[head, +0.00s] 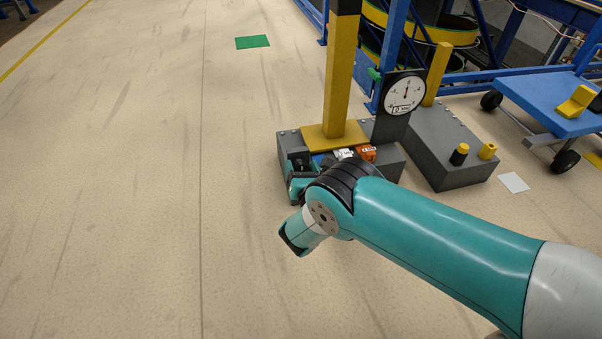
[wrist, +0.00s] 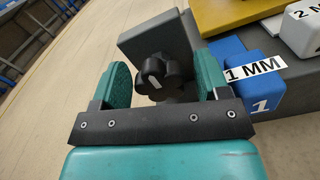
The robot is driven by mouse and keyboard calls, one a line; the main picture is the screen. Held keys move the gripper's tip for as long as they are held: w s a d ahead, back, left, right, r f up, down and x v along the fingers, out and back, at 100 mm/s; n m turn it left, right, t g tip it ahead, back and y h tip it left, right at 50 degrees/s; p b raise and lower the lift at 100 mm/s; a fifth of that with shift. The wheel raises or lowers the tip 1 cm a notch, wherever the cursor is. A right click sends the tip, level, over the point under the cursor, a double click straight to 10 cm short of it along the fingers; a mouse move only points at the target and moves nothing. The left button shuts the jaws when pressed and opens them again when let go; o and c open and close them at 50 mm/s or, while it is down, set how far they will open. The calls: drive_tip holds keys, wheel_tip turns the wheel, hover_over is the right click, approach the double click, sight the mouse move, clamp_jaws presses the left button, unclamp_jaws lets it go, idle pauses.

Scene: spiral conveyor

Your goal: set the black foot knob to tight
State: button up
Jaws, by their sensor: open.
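The black foot knob (wrist: 155,80) is lobed, with a short white line on its face, and sits on the side of a dark grey block (wrist: 160,40). My gripper (wrist: 163,74) is open, with one teal finger on each side of the knob. The knob lies between the fingers, with a visible gap at least on the left. I cannot tell whether the right finger touches it. In the head view my gripper (head: 298,178) is at the left end of the grey base (head: 390,168), and my arm hides the knob.
A blue block marked 1 MM (wrist: 240,75) and a white block (wrist: 302,30) lie close right of my gripper. In the head view an orange block (head: 366,153), a yellow post (head: 341,80) and a dial gauge (head: 405,93) stand nearby. The floor to the left is clear.

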drive_tip(key=shift+w, duration=0.1)
drive_tip(key=c, duration=0.9)
drive_tip(key=shift+c, duration=0.2)
